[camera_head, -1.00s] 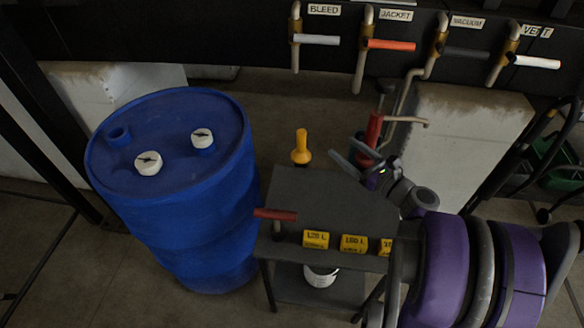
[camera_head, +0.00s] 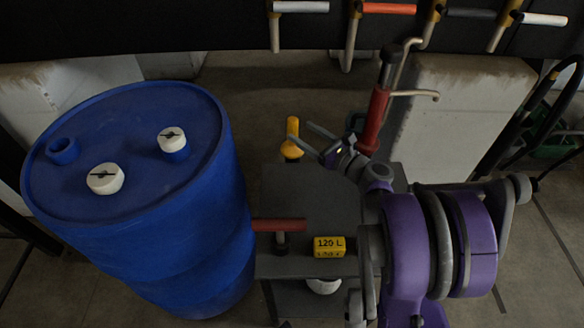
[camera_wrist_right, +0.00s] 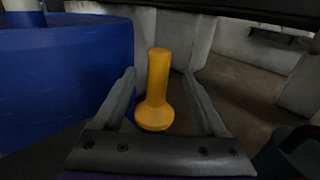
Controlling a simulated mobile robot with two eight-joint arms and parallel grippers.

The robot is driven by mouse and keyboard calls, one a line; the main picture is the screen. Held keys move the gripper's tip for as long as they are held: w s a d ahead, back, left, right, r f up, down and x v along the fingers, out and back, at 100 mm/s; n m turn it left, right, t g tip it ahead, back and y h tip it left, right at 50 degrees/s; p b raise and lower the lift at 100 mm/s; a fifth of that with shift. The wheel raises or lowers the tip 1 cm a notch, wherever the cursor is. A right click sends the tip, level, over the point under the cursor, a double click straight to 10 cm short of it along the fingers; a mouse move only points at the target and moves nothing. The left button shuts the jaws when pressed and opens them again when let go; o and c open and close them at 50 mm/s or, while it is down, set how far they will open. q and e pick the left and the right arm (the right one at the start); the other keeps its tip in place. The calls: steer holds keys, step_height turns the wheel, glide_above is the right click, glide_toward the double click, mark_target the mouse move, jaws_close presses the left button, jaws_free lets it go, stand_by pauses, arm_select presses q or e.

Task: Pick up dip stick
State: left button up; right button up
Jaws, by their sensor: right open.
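The dip stick (camera_head: 292,139) appears to be the yellow upright piece with a round stem and a flared base, at the back left of the dark cart. In the right wrist view the dip stick (camera_wrist_right: 157,84) stands upright in the middle, between the fingers. My right gripper (camera_head: 299,130) is open, its fingers pointing left toward the stick. In the wrist view the right gripper's fingers (camera_wrist_right: 159,74) lie on either side of the stick with a gap to each, and it is not gripped. My left gripper is not in view.
A blue drum (camera_head: 130,215) stands close at the left. A red pump (camera_head: 375,115) rises behind my right wrist. A red-handled tool (camera_head: 278,225) and a yellow 120 L block (camera_head: 329,247) are on the cart top (camera_head: 285,195). Pipe valves hang at the back.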

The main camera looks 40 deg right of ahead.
mark_target(297, 129)
steer(key=w, duration=0.3)
steer(key=w+b, duration=0.1)
steer(key=w, duration=0.1)
steer(key=shift+a, duration=0.3)
steer(key=shift+s, duration=0.1)
jaws_close()
stand_by(0.9)
